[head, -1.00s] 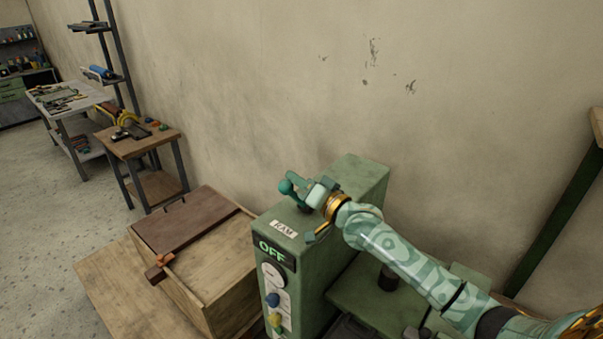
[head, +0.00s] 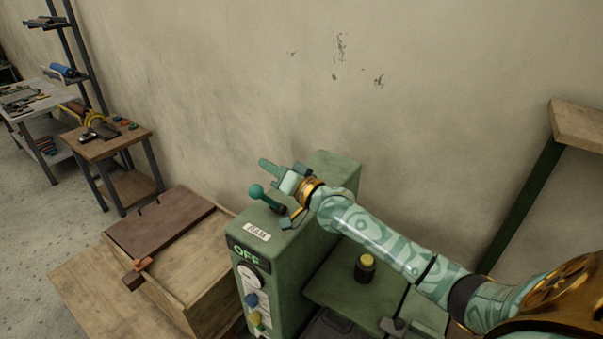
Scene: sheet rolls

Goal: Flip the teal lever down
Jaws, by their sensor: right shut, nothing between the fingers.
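The teal lever (head: 258,193) has a round knob and stands on top of the green machine box (head: 282,250), leaning to the left in the head view. My right gripper (head: 270,168) is shut and empty. It is above and just behind the lever, close to the knob; a small gap seems to show between them. My left gripper is not in view.
A wooden crate with a brown lid (head: 160,225) stands left of the machine. A yellow-topped black button (head: 365,264) is on the green surface to the right. A small wooden table (head: 105,145) stands farther back by the wall.

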